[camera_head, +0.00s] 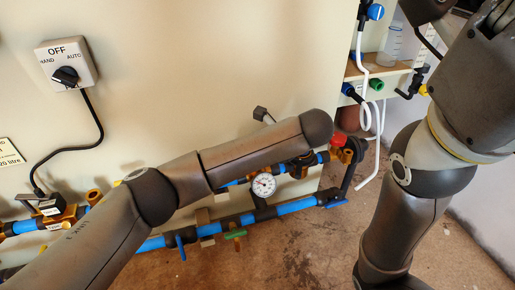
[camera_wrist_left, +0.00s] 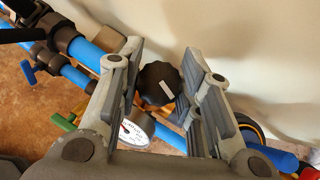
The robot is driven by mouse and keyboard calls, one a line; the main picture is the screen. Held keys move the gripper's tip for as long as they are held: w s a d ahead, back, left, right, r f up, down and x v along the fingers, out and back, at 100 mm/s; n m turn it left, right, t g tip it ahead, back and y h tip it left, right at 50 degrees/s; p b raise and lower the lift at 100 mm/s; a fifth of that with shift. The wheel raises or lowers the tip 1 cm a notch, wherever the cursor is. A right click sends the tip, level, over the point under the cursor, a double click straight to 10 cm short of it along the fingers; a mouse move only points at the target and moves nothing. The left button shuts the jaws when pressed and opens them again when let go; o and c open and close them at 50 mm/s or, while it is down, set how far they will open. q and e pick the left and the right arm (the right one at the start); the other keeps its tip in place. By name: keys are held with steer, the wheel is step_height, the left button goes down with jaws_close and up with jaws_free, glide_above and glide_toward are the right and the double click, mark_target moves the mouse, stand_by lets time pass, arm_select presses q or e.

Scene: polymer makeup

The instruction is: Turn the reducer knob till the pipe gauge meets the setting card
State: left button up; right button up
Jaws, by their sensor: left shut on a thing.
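The reducer knob (camera_wrist_left: 158,83), black and lobed with a pale mark, sits between the fingers of my left gripper (camera_wrist_left: 163,88) in the wrist view. The gripper is shut on it. In the head view my left arm hides the knob and most of the gripper. The round white pipe gauge (camera_head: 264,184) faces up below my arm; its needle is too small to read. Part of the gauge (camera_wrist_left: 133,133) shows in the wrist view behind a finger. A card (camera_head: 8,152) reading "20 litre" is cut off at the left edge; I cannot tell if it is the setting card. My right gripper is out of view.
Blue pipes (camera_head: 295,206) with valves run along the wall's foot. A green-handled valve (camera_head: 235,234) and a red cap (camera_head: 338,140) are close by. A switch box (camera_head: 66,65) reads OFF. A shelf (camera_head: 380,68) with hoses stands at the upper right. Brown floor lies in front.

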arm_select(q)
steer(key=shift+f, duration=0.1)
stand_by(0.4)
steer(key=o, duration=1)
steer(key=v, duration=0.4)
steer(key=shift+d+r, duration=0.2)
steer(key=shift+r, duration=0.15)
steer(key=v, duration=0.7)
steer(key=shift+s, duration=0.3)
steer(key=shift+d, duration=0.1)
